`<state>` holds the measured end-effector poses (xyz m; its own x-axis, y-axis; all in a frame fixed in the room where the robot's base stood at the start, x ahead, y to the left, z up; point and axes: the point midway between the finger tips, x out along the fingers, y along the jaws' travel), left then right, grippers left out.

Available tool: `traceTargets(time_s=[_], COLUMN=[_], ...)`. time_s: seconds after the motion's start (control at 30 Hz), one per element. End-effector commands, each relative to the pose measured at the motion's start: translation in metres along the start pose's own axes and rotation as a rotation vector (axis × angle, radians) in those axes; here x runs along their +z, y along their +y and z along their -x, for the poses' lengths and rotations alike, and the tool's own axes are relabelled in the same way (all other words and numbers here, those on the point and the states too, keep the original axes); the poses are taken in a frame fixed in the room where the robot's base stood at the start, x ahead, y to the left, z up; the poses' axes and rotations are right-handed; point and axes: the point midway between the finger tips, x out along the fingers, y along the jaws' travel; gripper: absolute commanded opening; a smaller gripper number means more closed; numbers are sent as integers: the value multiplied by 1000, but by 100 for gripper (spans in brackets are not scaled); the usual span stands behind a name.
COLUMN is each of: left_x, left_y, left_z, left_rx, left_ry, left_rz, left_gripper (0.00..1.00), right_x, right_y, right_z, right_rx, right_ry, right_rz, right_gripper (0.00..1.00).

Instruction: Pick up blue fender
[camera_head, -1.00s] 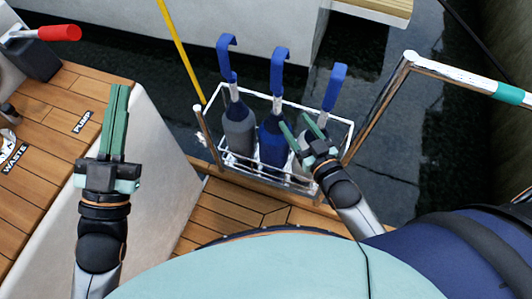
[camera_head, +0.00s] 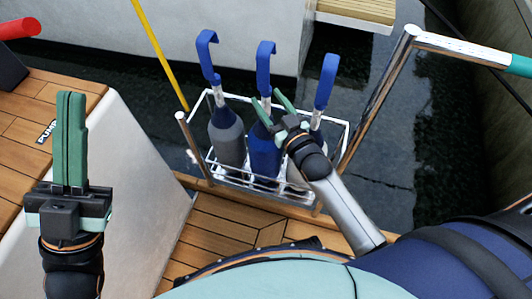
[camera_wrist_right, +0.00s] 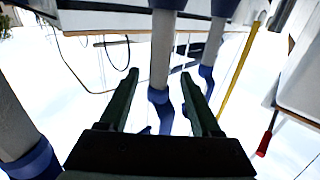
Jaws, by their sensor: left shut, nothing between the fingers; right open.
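The blue fender (camera_head: 263,155) stands in the middle of a wire rack (camera_head: 236,180), with a pale neck and a blue hooked strap (camera_head: 264,62) above it. My right gripper (camera_head: 270,103) is open at the height of that neck, its fingers pointing up and left. In the right wrist view a grey neck (camera_wrist_right: 162,50) with blue parts at both ends appears between my open fingers (camera_wrist_right: 160,84); I cannot tell whether it is fully inside the jaws. My left gripper (camera_head: 71,98) is shut and empty at the left, away from the rack.
A grey fender (camera_head: 226,137) stands left of the blue one, and a pale fender (camera_head: 316,140), partly hidden by my right arm, stands right. A steel rail (camera_head: 380,95) rises at the right. A yellow pole (camera_head: 160,52) slants behind the rack. A white wall (camera_head: 135,190) stands left.

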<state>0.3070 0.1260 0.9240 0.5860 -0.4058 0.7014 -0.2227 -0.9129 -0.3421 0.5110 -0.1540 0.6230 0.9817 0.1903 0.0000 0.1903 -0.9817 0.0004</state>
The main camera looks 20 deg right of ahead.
Motion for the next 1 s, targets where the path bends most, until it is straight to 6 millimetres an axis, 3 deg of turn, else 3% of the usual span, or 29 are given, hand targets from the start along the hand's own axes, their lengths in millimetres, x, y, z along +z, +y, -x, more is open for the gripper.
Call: traceTargets(time_s=[0.3, 0.67, 1.0], left_x=[13, 13, 13], left_y=[7, 9, 9], left_z=[13, 13, 13], left_rx=[-1, 2, 3], left_ry=[-4, -2, -3], left_rz=[25, 38, 36], left_gripper=[0, 0, 0], right_x=[1, -1, -1], right_y=[1, 0, 1], right_z=[-42, -49, -49], right_rx=[0, 0, 0], right_ry=[3, -1, 0], right_rz=[-1, -1, -1], right_gripper=[65, 65, 26])
